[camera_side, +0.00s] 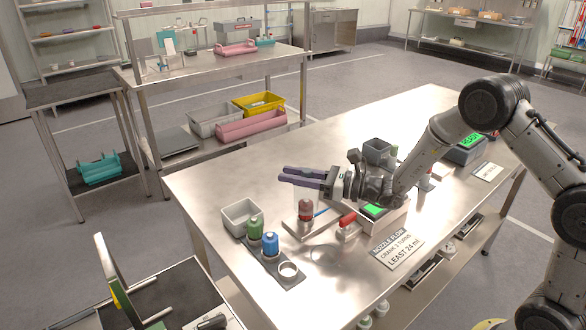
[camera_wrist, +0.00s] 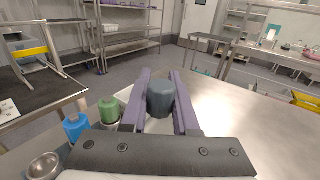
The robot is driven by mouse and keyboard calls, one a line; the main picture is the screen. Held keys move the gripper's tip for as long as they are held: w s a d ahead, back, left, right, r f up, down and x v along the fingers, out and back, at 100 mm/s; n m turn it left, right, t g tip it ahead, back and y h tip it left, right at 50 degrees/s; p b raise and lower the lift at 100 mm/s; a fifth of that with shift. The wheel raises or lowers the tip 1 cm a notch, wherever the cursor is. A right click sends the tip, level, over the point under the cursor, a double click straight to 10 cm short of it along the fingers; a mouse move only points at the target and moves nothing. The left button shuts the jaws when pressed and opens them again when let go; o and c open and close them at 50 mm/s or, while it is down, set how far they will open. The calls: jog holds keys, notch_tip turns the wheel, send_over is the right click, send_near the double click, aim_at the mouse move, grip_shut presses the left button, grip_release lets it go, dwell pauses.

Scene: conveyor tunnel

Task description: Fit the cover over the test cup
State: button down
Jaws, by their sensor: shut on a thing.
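My gripper (camera_wrist: 160,85), with two long purple fingers, points left above the steel table; it also shows in the side view (camera_side: 284,174). The fingers are shut on a dark grey cylinder (camera_wrist: 160,98), which looks like the cover. In the side view I cannot make it out between the fingers. A small round metal cup (camera_side: 288,270), probably the test cup, stands at the front end of a dark strip. It also shows at the lower left of the wrist view (camera_wrist: 45,166). My gripper is above and behind it, well apart.
A blue bottle (camera_side: 270,245) and a green bottle (camera_side: 254,227) stand beside the cup, near a grey bin (camera_side: 240,215). A dark grey container (camera_side: 377,151) is behind my wrist. A sign (camera_side: 396,250) lies in front.

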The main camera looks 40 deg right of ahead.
aim_at(310, 190)
jog(key=shift+f, duration=2.3)
jog(key=c, duration=0.6)
grip_release()
jog(key=shift+r, duration=0.35)
jog(key=s+r, duration=0.1)
jog(key=r, duration=0.2)
jog(key=s+r, duration=0.4)
jog(key=r, duration=0.1)
jog(key=shift+s+d+r, duration=0.1)
jog(key=shift+d+r, duration=0.25)
jog(key=shift+d, duration=0.05)
jog(key=s+d+r, duration=0.1)
jog(key=s+r, duration=0.2)
jog(key=s, duration=0.5)
jog(key=shift+s+r, duration=0.35)
jog(key=shift+d, duration=0.1)
